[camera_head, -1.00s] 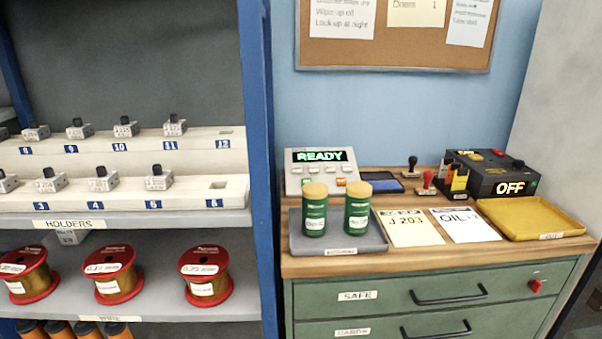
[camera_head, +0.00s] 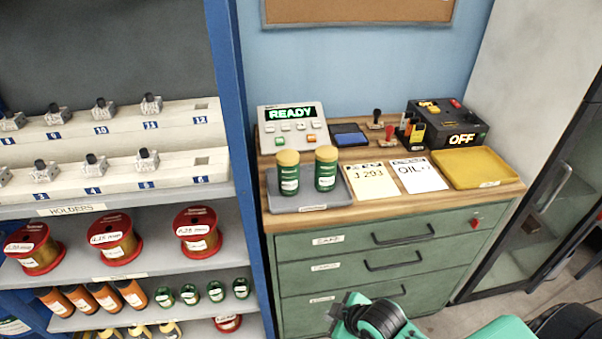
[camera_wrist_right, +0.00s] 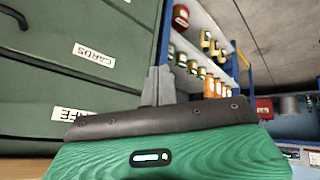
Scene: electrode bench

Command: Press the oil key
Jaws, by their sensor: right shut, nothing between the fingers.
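A grey console (camera_head: 293,140) stands at the back left of the wooden bench top, with a lit green READY display (camera_head: 291,112). The key labels are too small to read, so I cannot tell which one is the oil key. My right gripper (camera_head: 343,308) is low in front of the drawers, well below the console. In the right wrist view its fingers (camera_wrist_right: 157,86) are closed together with nothing between them. My left gripper is not in view.
Two green jars (camera_head: 325,170) stand on a grey tray (camera_head: 313,206) in front of the console. Beside them lie a J 203 card (camera_head: 372,190), an OIL card (camera_head: 418,176) and a yellow tray (camera_head: 476,168). A black box (camera_head: 449,120) reads OFF. A blue shelf post (camera_head: 240,170) borders the left.

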